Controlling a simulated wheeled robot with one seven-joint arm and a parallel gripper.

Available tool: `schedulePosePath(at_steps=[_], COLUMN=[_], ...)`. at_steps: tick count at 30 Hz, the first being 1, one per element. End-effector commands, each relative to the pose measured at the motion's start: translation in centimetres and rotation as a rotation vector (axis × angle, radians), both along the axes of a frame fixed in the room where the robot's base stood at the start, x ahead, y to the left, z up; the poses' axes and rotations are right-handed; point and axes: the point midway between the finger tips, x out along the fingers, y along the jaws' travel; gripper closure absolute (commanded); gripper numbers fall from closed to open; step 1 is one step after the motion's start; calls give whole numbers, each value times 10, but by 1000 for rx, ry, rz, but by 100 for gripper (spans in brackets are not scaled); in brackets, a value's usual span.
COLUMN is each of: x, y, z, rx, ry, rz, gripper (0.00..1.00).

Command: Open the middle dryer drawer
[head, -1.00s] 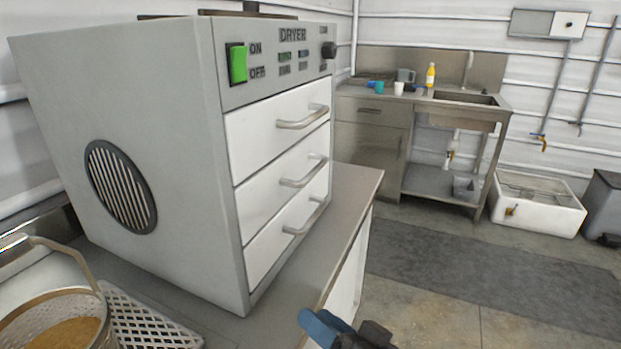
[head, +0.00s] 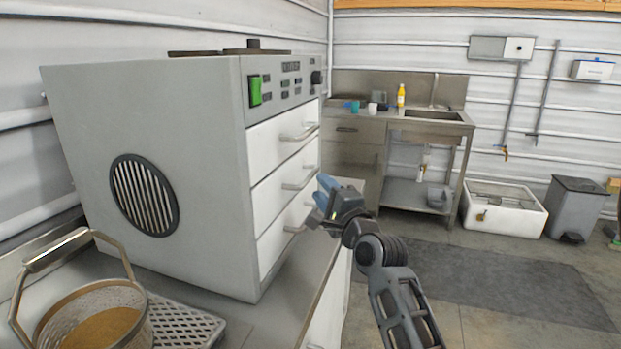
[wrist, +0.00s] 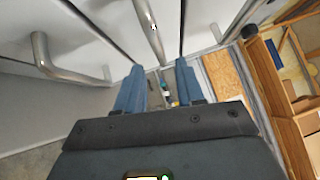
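The grey dryer (head: 205,105) stands on the counter with three white drawers, all looking closed. The middle drawer (head: 268,201) has a silver bar handle (head: 298,182), which also shows in the wrist view (wrist: 151,28). My gripper (head: 320,193), with blue fingers, is just right of the middle and lower drawer handles in the head view. In the wrist view my gripper (wrist: 160,70) has its fingers apart, with nothing held between them. The middle handle lies above the fingertip gap there; whether it touches a finger I cannot tell.
The upper handle (head: 299,134) and lower handle (head: 297,222) are close to my gripper. A wire basket (head: 138,299) with brown material and a perforated tray (head: 185,325) sit on the counter. The floor to the right (head: 480,285) is clear, before a sink bench (head: 357,150).

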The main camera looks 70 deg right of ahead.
Motion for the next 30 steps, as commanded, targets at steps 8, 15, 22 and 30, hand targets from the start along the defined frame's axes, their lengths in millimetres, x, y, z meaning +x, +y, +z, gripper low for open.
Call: schedulePosePath(at_steps=[8,15,22,30], x=[32,48,50,50], y=[-27,-41,-43,-42], z=[8,9,9,9], rx=[-2,-2,-3,-2], ry=[0,3,3,2], rz=[1,1,0,1], gripper=[62,62,62,80])
